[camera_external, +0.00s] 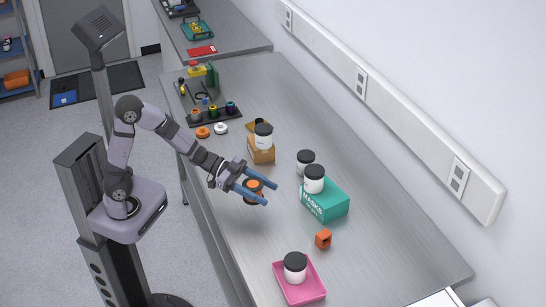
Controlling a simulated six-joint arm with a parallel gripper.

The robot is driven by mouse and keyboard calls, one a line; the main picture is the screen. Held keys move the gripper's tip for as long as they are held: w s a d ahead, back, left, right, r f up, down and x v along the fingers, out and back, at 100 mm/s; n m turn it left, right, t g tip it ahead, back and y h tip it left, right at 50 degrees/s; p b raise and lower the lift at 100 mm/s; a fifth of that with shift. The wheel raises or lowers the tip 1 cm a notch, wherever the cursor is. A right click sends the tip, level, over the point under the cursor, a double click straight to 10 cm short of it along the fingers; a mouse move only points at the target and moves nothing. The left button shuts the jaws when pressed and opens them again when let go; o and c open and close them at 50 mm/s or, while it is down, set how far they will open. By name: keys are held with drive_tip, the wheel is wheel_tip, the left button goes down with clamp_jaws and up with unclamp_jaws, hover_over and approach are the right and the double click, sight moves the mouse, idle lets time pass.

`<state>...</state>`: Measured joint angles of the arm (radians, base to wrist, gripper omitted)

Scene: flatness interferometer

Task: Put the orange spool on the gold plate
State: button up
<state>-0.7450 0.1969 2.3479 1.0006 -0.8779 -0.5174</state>
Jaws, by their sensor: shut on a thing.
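The orange spool (254,185) is between the two blue fingers of my gripper (258,192), which is shut on it. The spool shows an orange top and a darker middle, partly hidden by the fingers. It is over the near-left part of the steel bench; I cannot tell how far above the surface. A small gold patch (250,125), probably the gold plate, lies farther back behind the cardboard box. It is largely hidden, with something black at its right.
A white jar (263,141) stands on a cardboard box (260,155), between my gripper and the gold patch. At right are a teal box (326,203) with a jar on top, another jar (305,158), an orange block (323,239) and a pink tray (312,288) holding a jar.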

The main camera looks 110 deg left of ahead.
drive_tip(key=shift+r, duration=1.4)
drive_tip(key=shift+a, duration=0.1)
drive_tip(key=s+a+r+n+g+y+p, duration=0.1)
drive_tip(key=a+r+n+y, duration=0.25)
drive_tip(key=a, duration=1.05)
drive_tip(key=s+a+r+n+g+y+p, duration=0.1)
drive_tip(key=a+r+n+y+p, duration=0.2)
drive_tip(key=a, duration=1.2)
drive_tip(key=s+a+f+n+g+y, duration=0.2)
drive_tip(key=s+a+n+g+y, duration=0.5)
drive_tip(key=s+a, duration=1.4)
drive_tip(key=shift+w+a+f+p, duration=0.15)
drive_tip(key=shift+a+f, duration=0.1)
drive_tip(key=shift+f, duration=1.45)
drive_tip(key=shift+w+a+f+p, duration=0.1)
drive_tip(key=shift+a+f+p, duration=0.1)
drive_tip(key=shift+f, duration=1.5)
drive_tip(key=shift+w+a+f+p, duration=0.15)
drive_tip(key=shift+a+f, duration=0.1)
drive_tip(key=shift+f, duration=1.45)
drive_tip(key=shift+f, duration=0.1)
